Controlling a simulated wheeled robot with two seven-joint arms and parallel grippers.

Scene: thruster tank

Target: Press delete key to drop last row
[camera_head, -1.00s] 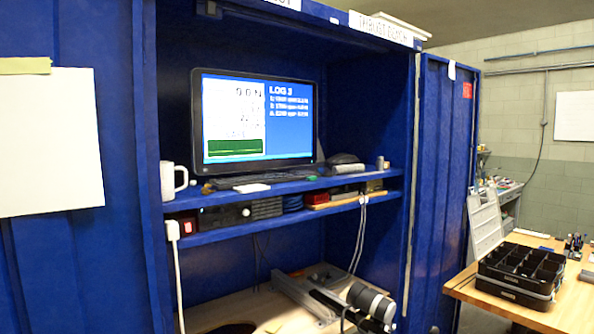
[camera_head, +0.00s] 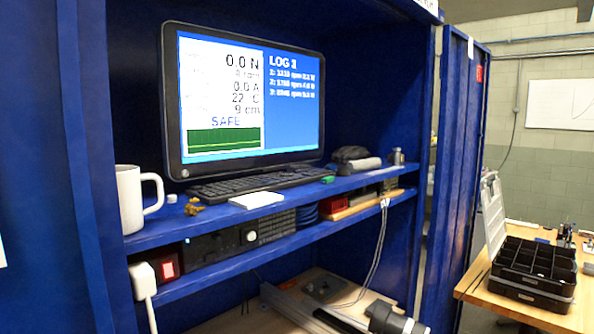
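A black keyboard (camera_head: 250,184) lies on the upper blue shelf, in front of the monitor. Its keys are too small to tell apart, so I cannot make out the delete key. The monitor (camera_head: 245,98) is on. Its left panel reads 0.0 N, 0.0 A, 22 C, 9 cm and SAFE above a green graph. Its right panel is headed LOG with three numbered rows in rpm. Neither of my grippers is in view.
A white mug (camera_head: 132,198) stands at the shelf's left end. A white pad (camera_head: 256,200) lies before the keyboard, a green block (camera_head: 327,180) to its right. The lower shelf holds a black device (camera_head: 215,244). A black organizer (camera_head: 535,272) sits on the right table.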

